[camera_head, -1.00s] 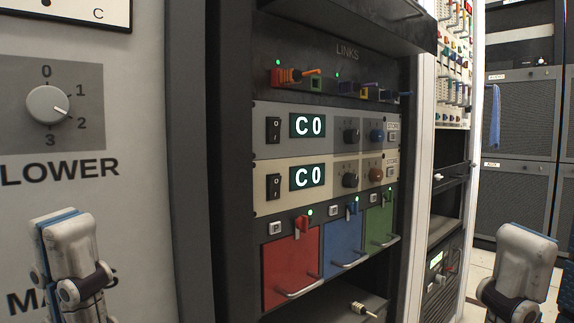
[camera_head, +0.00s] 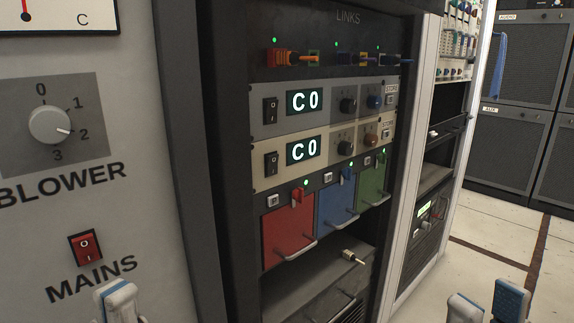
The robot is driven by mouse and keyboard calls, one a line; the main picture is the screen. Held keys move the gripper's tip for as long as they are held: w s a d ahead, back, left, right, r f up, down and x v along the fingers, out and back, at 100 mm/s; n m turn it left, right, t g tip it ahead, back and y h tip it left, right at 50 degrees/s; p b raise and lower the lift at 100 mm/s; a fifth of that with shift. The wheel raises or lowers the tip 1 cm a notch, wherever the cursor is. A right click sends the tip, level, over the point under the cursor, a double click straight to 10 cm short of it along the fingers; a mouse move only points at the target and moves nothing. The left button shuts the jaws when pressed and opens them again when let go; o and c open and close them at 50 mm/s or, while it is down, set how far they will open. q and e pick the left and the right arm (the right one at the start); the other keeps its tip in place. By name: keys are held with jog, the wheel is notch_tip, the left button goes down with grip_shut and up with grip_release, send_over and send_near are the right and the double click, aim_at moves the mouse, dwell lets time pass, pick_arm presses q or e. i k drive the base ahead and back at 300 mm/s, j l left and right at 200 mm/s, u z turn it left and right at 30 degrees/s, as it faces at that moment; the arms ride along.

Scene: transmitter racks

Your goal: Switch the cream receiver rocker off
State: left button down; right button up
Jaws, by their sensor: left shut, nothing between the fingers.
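The cream receiver (camera_head: 325,155) is the lower of two similar units in the rack. Its black rocker (camera_head: 272,163) is at its left end, left of a lit display (camera_head: 303,149) reading C0. The rocker's tilt is too small to tell. Nothing touches it. My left gripper (camera_head: 118,300) is shut and empty at the bottom left, below and left of the rocker. My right gripper (camera_head: 488,308) is at the bottom right, far from the receiver, mostly cut off by the frame edge; its jaws are unclear.
A grey receiver (camera_head: 325,106) with its own rocker (camera_head: 270,110) sits directly above. Red (camera_head: 288,235), blue (camera_head: 338,205) and green (camera_head: 372,186) panels with protruding handles are below. A red MAINS switch (camera_head: 85,248) and blower knob (camera_head: 50,124) are on the left cabinet.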

aim_at(271, 160)
jog(key=k+l, duration=0.1)
jog(key=l, duration=0.25)
jog(key=k+l, duration=0.15)
jog(key=l, duration=0.25)
jog(key=k+l+z, duration=0.1)
jog(key=l, duration=0.25)
jog(key=k+l, duration=0.1)
jog(key=l, duration=0.3)
jog(key=k+l, duration=0.1)
jog(key=l, duration=0.3)
